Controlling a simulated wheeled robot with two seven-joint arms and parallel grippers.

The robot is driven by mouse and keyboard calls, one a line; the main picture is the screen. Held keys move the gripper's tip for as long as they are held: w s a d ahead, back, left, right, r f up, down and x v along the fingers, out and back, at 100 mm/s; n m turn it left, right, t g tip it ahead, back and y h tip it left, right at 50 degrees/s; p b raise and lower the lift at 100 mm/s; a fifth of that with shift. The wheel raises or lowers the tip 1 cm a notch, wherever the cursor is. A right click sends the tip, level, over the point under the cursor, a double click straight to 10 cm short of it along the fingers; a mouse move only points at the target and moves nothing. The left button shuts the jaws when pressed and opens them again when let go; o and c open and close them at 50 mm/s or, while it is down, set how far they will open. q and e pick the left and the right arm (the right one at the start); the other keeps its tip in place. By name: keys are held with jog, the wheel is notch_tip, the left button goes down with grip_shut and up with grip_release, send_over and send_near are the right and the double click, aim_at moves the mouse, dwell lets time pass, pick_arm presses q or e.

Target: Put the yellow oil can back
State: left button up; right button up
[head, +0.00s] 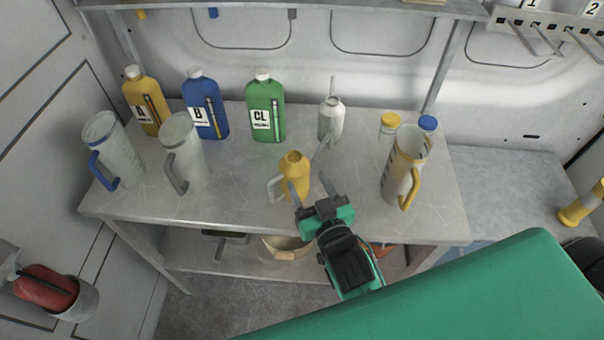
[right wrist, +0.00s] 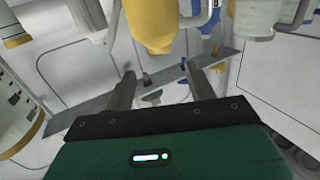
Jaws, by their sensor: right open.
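The yellow oil can (head: 294,172) stands upright on the grey workbench (head: 240,190), near its front edge. It has a grey handle on its left and a thin grey spout pointing up and right. My right gripper (head: 312,188) is open and empty, just in front of the can, its two fingers pointing toward it. The right wrist view shows the can's yellow body (right wrist: 150,25) beyond the open fingers (right wrist: 160,82), apart from them as far as I can tell. My left gripper is out of view.
Yellow, blue and green bottles (head: 265,108) stand along the back, with a small grey oil can (head: 331,120). Clear jugs (head: 183,152) stand at left, and a yellow-handled jug (head: 404,170) at right. Two capped jars (head: 389,125) are behind it. A bucket (head: 284,248) is below.

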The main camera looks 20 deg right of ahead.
jog(key=shift+s+d, duration=0.1)
jog(key=shift+s, duration=1.2)
